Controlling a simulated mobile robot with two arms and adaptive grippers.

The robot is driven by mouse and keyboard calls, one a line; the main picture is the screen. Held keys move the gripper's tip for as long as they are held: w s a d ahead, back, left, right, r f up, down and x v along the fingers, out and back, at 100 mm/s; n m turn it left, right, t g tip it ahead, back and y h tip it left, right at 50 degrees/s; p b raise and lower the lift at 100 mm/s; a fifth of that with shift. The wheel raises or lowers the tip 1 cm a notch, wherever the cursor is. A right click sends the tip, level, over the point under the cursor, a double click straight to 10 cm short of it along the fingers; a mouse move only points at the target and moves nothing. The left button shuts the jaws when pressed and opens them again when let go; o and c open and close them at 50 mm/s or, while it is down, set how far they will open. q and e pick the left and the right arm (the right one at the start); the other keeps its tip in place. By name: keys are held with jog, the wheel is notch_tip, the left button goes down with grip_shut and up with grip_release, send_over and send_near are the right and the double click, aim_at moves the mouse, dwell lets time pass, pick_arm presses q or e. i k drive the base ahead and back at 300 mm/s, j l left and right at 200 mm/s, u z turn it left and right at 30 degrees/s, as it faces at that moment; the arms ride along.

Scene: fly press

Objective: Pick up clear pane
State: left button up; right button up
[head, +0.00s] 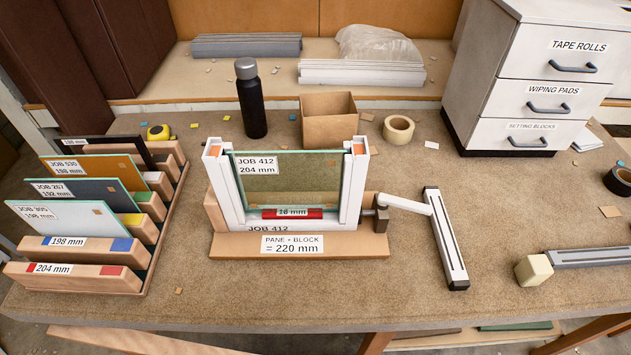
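A clear pane (290,180) with a pale green edge stands upright in the white U-shaped frame (352,190) at the centre of the bench. Its label reads "JOB 412, 204 mm". A red block (292,213) marked "16 mm" shows at the pane's lower edge. In the slotted wooden rack (150,275) at the left, another pale, see-through pane (80,222) leans at the front, labelled 198 mm. A grey pane (95,192), an amber pane (110,170) and a dark pane (115,148) stand behind it. Neither of my grippers is in view.
A white lever arm (445,240) juts from the frame's right side. A black bottle (250,100), cardboard box (328,118) and tape roll (398,130) stand behind. The front bench strip is mostly clear.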

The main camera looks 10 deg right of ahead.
aim_at(271, 181)
jog(key=j+z, duration=0.2)
jog(key=j, duration=0.25)
jog(key=k+j+z, duration=0.15)
jog(key=j, duration=0.25)
jog(key=k+j+z, duration=0.2)
jog(key=j, duration=0.2)
jog(key=i, duration=0.05)
